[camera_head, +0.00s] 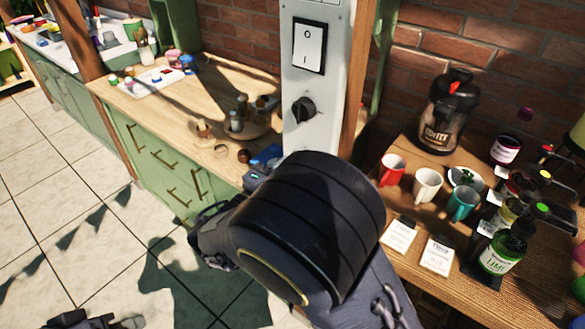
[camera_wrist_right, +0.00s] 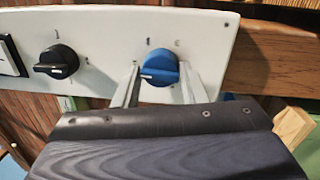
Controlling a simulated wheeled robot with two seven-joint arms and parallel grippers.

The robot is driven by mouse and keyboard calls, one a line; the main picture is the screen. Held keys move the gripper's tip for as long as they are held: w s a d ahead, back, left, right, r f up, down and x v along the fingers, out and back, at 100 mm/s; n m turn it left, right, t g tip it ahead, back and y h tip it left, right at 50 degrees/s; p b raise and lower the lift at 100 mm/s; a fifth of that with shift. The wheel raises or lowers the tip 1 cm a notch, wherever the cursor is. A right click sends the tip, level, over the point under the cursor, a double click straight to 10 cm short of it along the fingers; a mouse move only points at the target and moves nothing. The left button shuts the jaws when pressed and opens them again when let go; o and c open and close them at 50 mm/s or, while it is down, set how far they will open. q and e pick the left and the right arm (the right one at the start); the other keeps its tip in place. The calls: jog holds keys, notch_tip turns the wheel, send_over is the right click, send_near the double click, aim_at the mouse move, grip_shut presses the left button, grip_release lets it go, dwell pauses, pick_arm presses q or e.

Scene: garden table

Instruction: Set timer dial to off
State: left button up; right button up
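The upright grey-white control panel (camera_head: 313,75) carries a white rocker switch (camera_head: 310,45) and a black dial (camera_head: 303,110) in the head view. The right wrist view shows the black dial (camera_wrist_right: 56,62) and a blue dial (camera_wrist_right: 159,68) beside it, with a white pointer mark toward the left. My right gripper (camera_wrist_right: 159,75) has one finger on each side of the blue dial, with a thin gap at the left finger; firm contact is not visible. In the head view my right arm hides the blue dial. Part of my left gripper (camera_head: 95,321) shows at the bottom left; its fingers are unclear.
Right of the panel, a wooden table (camera_head: 412,275) holds a red mug (camera_head: 392,170), other mugs, a dark coffee dispenser (camera_head: 446,115), bottles and cards. Left of it stands a green cabinet (camera_head: 150,165) with a cluttered wooden top. The tiled floor (camera_head: 60,220) is clear.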

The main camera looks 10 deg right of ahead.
jog(key=o, duration=0.4)
jog(key=shift+f, duration=0.1)
jog(key=b+v, duration=0.1)
jog(key=v, duration=0.6)
jog(key=shift+s+a, duration=0.25)
jog(key=shift+a, duration=0.1)
jog(key=s+d+f+m+g+y, duration=0.2)
jog(key=s+d+f+g+y, duration=0.25)
jog(key=d, duration=0.35)
jog(key=s+d+f+m+g+y, duration=0.1)
jog(key=s+d+f+g+y, duration=0.25)
jog(key=d+g, duration=0.35)
jog(key=s+m+t+y, duration=0.2)
jog(key=s+y, duration=0.1)
jog(key=s+r+m+t+y, duration=0.1)
jog(key=s+m+t+y, duration=0.1)
jog(key=s+y, duration=0.1)
jog(key=s+m+t+y, duration=0.2)
jog(key=s+m+y, duration=0.1)
jog(key=y, duration=0.2)
jog(key=shift+s+a+r+b, duration=0.25)
jog(key=shift+s+r+b, duration=0.05)
